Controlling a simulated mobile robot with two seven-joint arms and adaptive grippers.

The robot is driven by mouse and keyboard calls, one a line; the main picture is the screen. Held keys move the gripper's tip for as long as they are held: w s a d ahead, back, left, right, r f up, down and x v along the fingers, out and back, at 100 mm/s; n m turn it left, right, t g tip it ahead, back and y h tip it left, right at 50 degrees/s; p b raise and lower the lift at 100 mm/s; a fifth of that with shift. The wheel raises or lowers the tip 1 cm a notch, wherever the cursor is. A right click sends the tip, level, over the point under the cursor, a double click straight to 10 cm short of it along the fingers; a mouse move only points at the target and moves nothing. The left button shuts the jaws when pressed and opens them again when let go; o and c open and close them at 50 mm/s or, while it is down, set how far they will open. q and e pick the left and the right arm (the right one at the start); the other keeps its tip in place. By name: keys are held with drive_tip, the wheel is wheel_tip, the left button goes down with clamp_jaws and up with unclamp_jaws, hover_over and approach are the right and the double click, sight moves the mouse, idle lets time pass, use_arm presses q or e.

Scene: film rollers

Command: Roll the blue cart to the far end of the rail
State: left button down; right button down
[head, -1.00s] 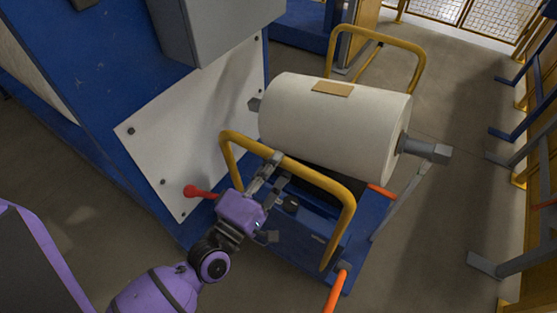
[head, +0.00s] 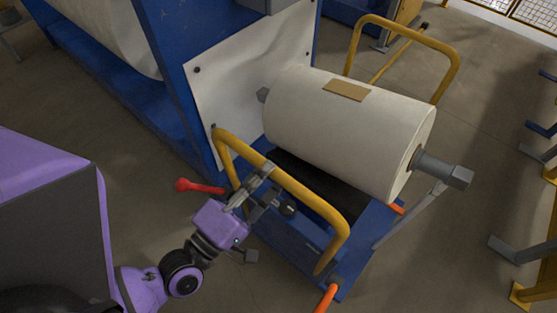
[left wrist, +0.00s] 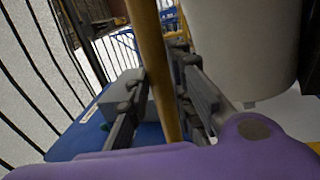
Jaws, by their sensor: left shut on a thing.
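The blue cart (head: 290,240) stands beside the blue machine, with a yellow hoop handle (head: 310,203) at its near end and another yellow hoop (head: 405,32) at its far end. A large white roll (head: 345,135) with a tan patch lies across it on a grey shaft. My left gripper (head: 262,183) is shut on the left part of the near handle. In the left wrist view the yellow bar passes between the fingers (left wrist: 160,100). I cannot make out the rail. My right gripper is not in view.
The blue machine (head: 172,55) with a white panel (head: 235,75) is close on the cart's left. Blue and grey stands (head: 515,250) line the right edge. Bare floor (head: 440,215) lies between them and the cart. A red-knobbed lever (head: 185,185) sticks out left of my gripper.

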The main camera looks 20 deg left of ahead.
use_arm(q)
drive_tip(key=shift+s+a+r, duration=0.35)
drive_tip(key=shift+s+r, duration=0.1)
drive_tip(key=shift+s, duration=0.25)
drive_tip(key=c, duration=1.9)
unclamp_jaws()
drive_tip(key=shift+s, duration=0.1)
drive_tip(key=o, duration=0.4)
drive_tip(key=shift+s+a, duration=0.1)
drive_tip(key=shift+s, duration=0.1)
drive_tip(key=shift+c, duration=0.2)
drive_tip(key=v, duration=1.2)
drive_tip(key=shift+f, duration=0.2)
